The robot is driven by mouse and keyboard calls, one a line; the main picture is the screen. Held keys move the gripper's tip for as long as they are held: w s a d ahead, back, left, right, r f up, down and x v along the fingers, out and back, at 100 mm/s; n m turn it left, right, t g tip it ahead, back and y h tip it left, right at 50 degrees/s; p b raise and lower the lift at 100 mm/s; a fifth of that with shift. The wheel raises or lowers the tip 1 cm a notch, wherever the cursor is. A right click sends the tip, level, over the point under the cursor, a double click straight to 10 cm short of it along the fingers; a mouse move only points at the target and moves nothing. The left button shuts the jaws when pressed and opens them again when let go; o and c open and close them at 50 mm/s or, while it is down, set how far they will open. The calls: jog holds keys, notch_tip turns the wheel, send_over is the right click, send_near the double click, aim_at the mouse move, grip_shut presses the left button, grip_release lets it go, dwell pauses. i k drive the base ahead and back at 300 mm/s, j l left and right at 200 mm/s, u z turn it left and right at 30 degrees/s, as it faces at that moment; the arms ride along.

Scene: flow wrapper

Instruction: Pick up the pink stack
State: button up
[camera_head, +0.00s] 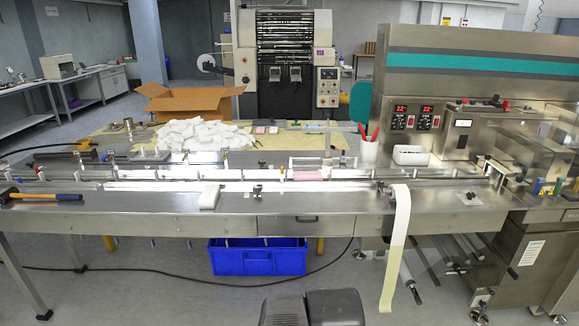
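A pink stack (308,175) lies low in the infeed channel of the long steel wrapper table, right of the middle of the head view. It sits between the channel's rails, beneath a clear guard or frame, and its lower part is hard to make out. A small pinkish item (260,130) lies on the yellowish surface farther back; it is too small to tell what it is. The dark grey part at the bottom edge seems to be mine, but no fingertips of my gripper show.
A white block (209,197) lies on the table's front. A film strip (396,240) hangs over the front edge. A blue crate (257,258) is under the table. White packets (203,136) and a cardboard box (190,102) are behind.

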aim_at(298, 176)
jog(key=i+l+u, duration=0.4)
jog(key=i+l, duration=0.15)
jog(key=i+l+u, duration=0.15)
jog(key=i+l, duration=0.15)
jog(key=i+l+u, duration=0.2)
jog(key=l, duration=0.2)
jog(key=i+l+u, duration=0.2)
jog(key=l, duration=0.2)
jog(key=i+l+u, duration=0.2)
jog(key=l, duration=0.25)
